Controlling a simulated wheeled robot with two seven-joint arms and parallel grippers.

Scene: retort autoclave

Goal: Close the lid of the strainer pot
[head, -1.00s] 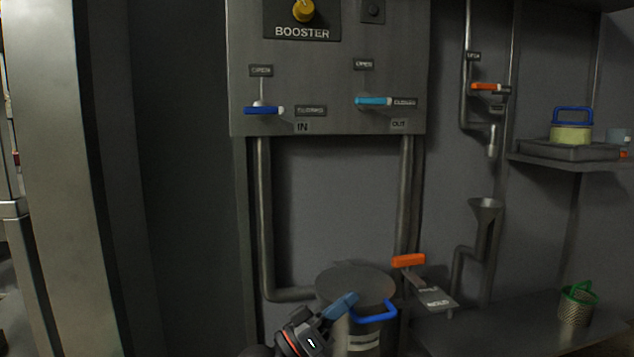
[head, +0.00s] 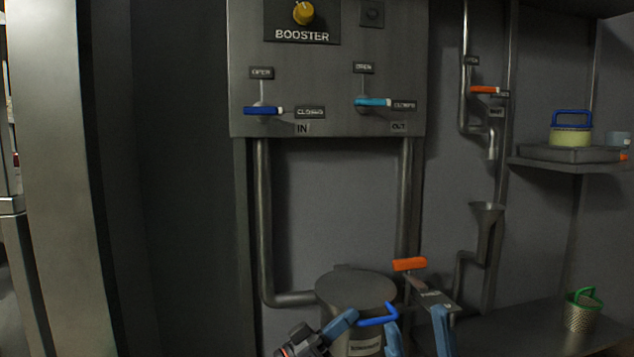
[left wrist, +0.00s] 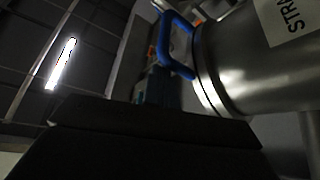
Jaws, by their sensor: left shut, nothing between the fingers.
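The strainer pot (head: 366,344) is a grey metal cylinder at the bottom centre of the head view. Its round lid (head: 355,288) lies flat over the top; I cannot tell if it is fully seated. A blue handle (head: 379,320) sticks out at the lid's front right. The pot (left wrist: 245,60) and blue handle (left wrist: 178,45) also show in the left wrist view, tilted. My left gripper (head: 344,319) is shut and empty, in front of the lid's front edge, left of the handle. My right gripper (head: 415,317) has its blue fingers apart, empty, right of the handle.
An orange-handled lever (head: 410,264) stands right of the pot, behind my right gripper. A panel (head: 335,95) with blue and cyan valve handles hangs above. A green-handled basket (head: 580,314) stands on the lower right shelf. Pipes (head: 263,220) run down behind the pot.

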